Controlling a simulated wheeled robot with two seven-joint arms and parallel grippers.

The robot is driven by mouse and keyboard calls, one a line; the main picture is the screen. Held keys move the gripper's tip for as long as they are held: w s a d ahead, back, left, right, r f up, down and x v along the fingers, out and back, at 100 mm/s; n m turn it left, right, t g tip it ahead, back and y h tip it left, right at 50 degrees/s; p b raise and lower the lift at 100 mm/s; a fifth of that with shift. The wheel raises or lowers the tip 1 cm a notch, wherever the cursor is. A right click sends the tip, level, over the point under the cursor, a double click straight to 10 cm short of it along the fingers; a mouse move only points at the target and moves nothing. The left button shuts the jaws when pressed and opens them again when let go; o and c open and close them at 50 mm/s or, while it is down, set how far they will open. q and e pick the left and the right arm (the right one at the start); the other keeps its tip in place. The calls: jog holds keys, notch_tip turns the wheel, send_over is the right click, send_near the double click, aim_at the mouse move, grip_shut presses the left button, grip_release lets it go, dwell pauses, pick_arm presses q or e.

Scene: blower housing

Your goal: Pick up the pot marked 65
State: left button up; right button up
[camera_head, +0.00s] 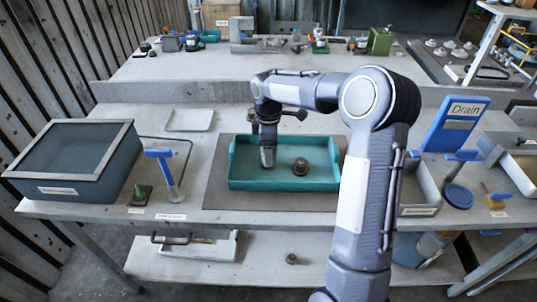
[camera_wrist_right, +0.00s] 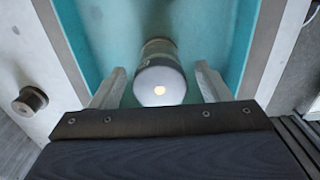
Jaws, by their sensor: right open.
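My right gripper (camera_head: 267,157) points down into the teal tray (camera_head: 285,184), in its left half. In the wrist view the right gripper's fingers (camera_wrist_right: 160,88) are apart, with a silvery cylindrical pot (camera_wrist_right: 161,80) standing between and just beyond them. A gap shows on each side of it. A dark round pot (camera_head: 300,167) stands in the tray right of the gripper in the head view. I cannot tell whether both views show the same pot. No number is readable on any pot. My left gripper is not in view.
Another small pot (camera_head: 292,259) lies on the lower shelf; a similar one shows at the wrist view's left (camera_wrist_right: 30,101). A framed grey bin (camera_head: 75,160), a blue stand (camera_head: 163,165) and a blue Drain sign (camera_head: 455,124) flank the tray. The tray walls surround the gripper.

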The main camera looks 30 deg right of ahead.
jog(key=c, duration=1.2)
jog(key=shift+r, duration=0.1)
jog(key=shift+c, duration=0.2)
